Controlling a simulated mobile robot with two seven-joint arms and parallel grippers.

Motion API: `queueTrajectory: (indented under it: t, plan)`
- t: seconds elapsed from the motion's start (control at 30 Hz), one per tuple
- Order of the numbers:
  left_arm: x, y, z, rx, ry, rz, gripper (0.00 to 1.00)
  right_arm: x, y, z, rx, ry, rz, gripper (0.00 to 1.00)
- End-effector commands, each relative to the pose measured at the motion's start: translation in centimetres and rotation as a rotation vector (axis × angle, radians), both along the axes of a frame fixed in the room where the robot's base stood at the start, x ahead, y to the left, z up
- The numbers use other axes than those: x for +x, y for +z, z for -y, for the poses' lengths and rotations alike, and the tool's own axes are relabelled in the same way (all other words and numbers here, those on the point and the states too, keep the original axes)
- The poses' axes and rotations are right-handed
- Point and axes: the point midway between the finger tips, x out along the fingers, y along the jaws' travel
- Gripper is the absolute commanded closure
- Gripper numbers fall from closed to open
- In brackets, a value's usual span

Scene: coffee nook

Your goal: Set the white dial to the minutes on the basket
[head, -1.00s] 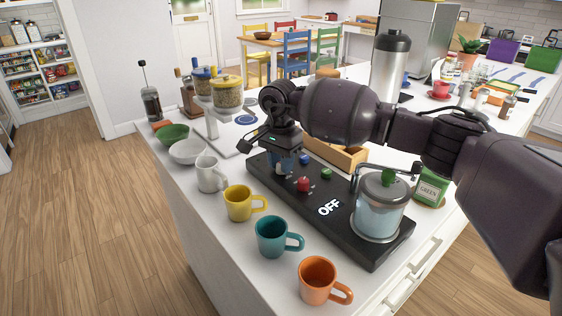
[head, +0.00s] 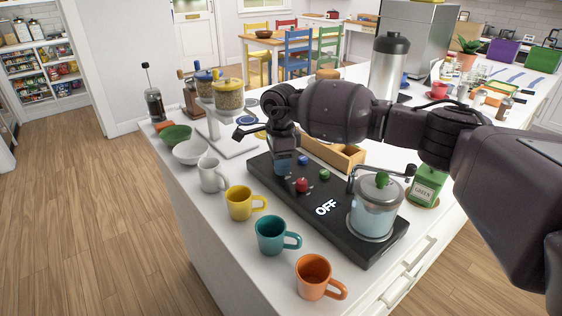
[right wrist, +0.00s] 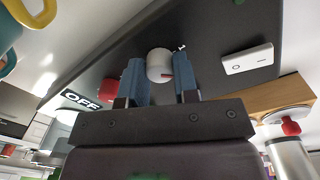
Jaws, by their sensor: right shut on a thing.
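My right gripper (head: 284,164) points down over the left end of the black panel (head: 268,178). In the right wrist view its two blue fingers (right wrist: 161,75) are shut on the white dial (right wrist: 158,61), one on each side. In the head view the gripper hides the dial. A display on the panel reads OFF (head: 326,208). I cannot make out a basket with minutes on it. My left gripper is out of view.
Red (head: 302,185), blue (head: 303,158) and green (head: 325,174) knobs stand near the gripper. A glass kettle (head: 374,215) stands at the panel's right end. Several mugs, including a teal one (head: 271,236), line the front. A wooden box (head: 349,160) lies behind.

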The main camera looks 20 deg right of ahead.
Motion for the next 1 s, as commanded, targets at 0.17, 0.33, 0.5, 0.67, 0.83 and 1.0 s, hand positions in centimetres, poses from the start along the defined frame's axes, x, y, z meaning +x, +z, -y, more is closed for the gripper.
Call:
queueTrajectory:
  t: [0.17, 0.33, 0.5, 0.67, 0.83, 1.0]
  plan:
    - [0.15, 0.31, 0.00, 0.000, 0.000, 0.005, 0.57, 0.04, 0.23, 0.03, 0.000, -0.060, 0.002, 0.95]
    - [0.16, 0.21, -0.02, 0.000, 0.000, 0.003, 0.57, 0.05, 0.18, 0.03, 0.000, -0.086, 0.002, 0.95]
    - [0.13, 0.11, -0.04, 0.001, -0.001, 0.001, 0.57, 0.06, 0.15, 0.05, 0.000, -0.090, 0.002, 0.95]
    - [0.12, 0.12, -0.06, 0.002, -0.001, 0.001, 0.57, 0.06, 0.15, 0.05, 0.000, -0.089, 0.002, 0.95]
    - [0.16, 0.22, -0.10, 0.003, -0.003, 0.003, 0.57, 0.06, 0.13, 0.05, 0.000, -0.089, 0.002, 0.55]
    - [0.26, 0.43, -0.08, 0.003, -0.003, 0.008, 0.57, 0.03, 0.08, 0.02, 0.000, -0.088, 0.001, 0.46]
